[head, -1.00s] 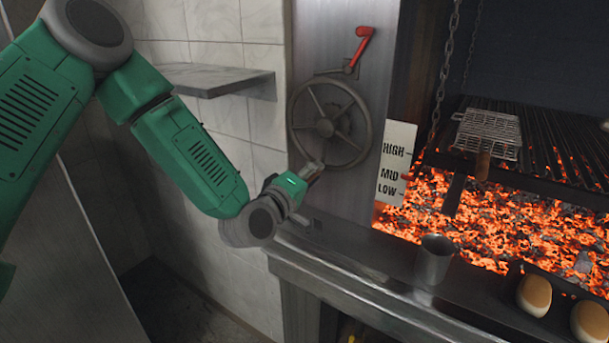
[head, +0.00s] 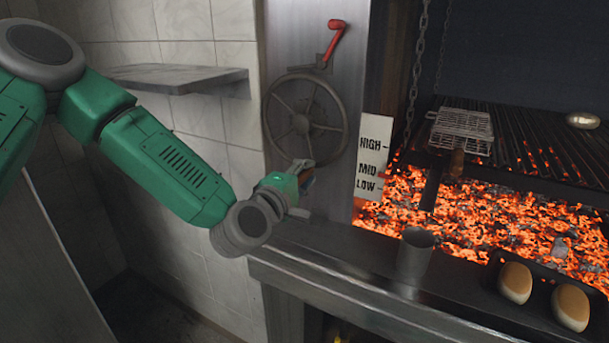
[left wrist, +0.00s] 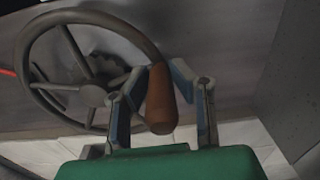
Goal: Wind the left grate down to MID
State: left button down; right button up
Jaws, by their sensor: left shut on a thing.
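The grey spoked handwheel (head: 272,118) is on the steel post left of the grill. Its wooden knob (left wrist: 160,105) sits between the fingers of my left gripper (left wrist: 158,78), which is shut on it. In the head view my left gripper (head: 304,173) is at the bottom of the wheel. A white scale plate (head: 374,130) right of the post reads HIGH, MID and LOW from top to bottom. The grate (head: 545,150) hangs on chains above glowing coals. My right gripper is not in view.
A red-handled lever (head: 335,35) stands above the wheel. A metal cup (head: 415,255) and two buns (head: 515,283) are on the front ledge. A wire basket (head: 462,130) and a small bowl (head: 582,120) rest on the grate. A wall shelf (head: 175,78) is at left.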

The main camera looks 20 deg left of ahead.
pick_arm(q)
jog(key=shift+s+d+f, duration=0.15)
jog(key=shift+f, duration=0.2)
jog(key=c, duration=1.5)
grip_release()
jog(key=shift+o, duration=0.5)
jog(key=shift+r, duration=0.15)
jog(key=shift+r, duration=0.1)
jog(key=s, duration=0.7)
jog(key=shift+s+a, duration=0.15)
jog(key=shift+a, duration=0.15)
